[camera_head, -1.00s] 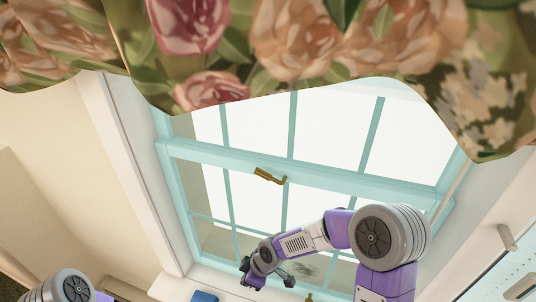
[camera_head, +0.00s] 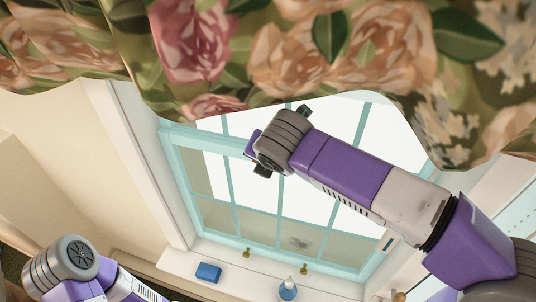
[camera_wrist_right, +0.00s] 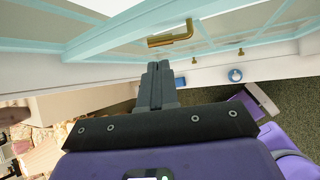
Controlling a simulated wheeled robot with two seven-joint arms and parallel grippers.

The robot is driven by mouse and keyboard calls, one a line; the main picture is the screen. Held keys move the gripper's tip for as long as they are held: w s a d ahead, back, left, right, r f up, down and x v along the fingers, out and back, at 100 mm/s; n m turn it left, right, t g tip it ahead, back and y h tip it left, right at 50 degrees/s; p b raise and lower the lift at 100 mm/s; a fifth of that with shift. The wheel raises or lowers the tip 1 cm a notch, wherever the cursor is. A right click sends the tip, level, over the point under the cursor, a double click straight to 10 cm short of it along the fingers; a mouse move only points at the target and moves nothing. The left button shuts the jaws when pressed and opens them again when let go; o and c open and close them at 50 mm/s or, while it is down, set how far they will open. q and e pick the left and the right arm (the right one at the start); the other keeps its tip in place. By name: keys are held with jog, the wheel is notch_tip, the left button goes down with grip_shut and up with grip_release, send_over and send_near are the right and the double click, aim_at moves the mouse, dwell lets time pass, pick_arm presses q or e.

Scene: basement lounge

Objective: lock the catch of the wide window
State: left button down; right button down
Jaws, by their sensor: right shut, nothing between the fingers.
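The wide window (camera_head: 205,143) has a turquoise frame with several panes. Its brass catch (camera_wrist_right: 172,39) shows in the right wrist view on the turquoise rail (camera_wrist_right: 120,38), as a bent bar with a long arm. In the head view the catch is hidden behind my right arm. My right gripper (camera_wrist_right: 159,66) is shut and empty; its fingertips appear just below the catch in the wrist view, with a small gap in the picture.
A floral valance (camera_head: 200,50) hangs across the top, close above my right arm. A blue block (camera_head: 208,272) and a blue bottle (camera_head: 288,290) stand on the white sill (camera_head: 240,281). Two small brass fittings (camera_head: 247,252) sit low on the window.

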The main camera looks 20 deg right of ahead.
jog(key=x, duration=0.8)
jog(key=shift+f, duration=0.1)
